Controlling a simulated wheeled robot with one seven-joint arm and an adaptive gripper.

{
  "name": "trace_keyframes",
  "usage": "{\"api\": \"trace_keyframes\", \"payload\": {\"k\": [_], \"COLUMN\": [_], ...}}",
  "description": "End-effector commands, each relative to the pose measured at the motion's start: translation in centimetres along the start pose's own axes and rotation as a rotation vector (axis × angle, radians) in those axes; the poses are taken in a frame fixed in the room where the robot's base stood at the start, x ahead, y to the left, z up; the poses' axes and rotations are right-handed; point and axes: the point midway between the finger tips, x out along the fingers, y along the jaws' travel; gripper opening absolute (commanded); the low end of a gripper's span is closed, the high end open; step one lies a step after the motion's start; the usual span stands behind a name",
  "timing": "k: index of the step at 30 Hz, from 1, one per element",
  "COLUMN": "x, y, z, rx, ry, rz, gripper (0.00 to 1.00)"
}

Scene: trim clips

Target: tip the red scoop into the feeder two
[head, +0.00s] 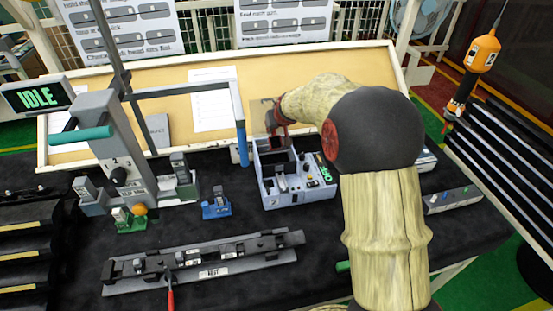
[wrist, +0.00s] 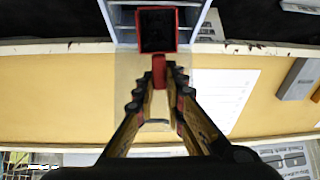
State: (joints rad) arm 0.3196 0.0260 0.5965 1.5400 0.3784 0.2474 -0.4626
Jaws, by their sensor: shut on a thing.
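My gripper (wrist: 160,80) is shut on the handle of the red scoop (wrist: 158,68) in the wrist view. The scoop's square bowl has a red rim and a dark inside; I cannot tell what it holds. In the head view my gripper (head: 274,118) is at the back edge of a grey-blue box (head: 298,194) with open dark compartments, knobs and a green display. The box also shows in the wrist view (wrist: 205,25).
A grey press-like stand (head: 112,140) with a teal handle is at left. A small blue fixture (head: 216,207) and a long grey rail (head: 200,271) lie on the black table. A blue-grey post (head: 240,130) stands just left of my gripper. My arm hides the area right of the box.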

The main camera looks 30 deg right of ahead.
Motion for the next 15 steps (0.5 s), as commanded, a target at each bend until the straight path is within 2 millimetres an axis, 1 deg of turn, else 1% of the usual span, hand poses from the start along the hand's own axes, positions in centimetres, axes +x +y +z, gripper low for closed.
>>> {"api": "trace_keyframes", "payload": {"k": [15], "x": [-0.21], "y": [0.01], "z": [0.16], "rx": [0.0], "ry": [0.04], "rz": [0.0], "gripper": [0.0]}}
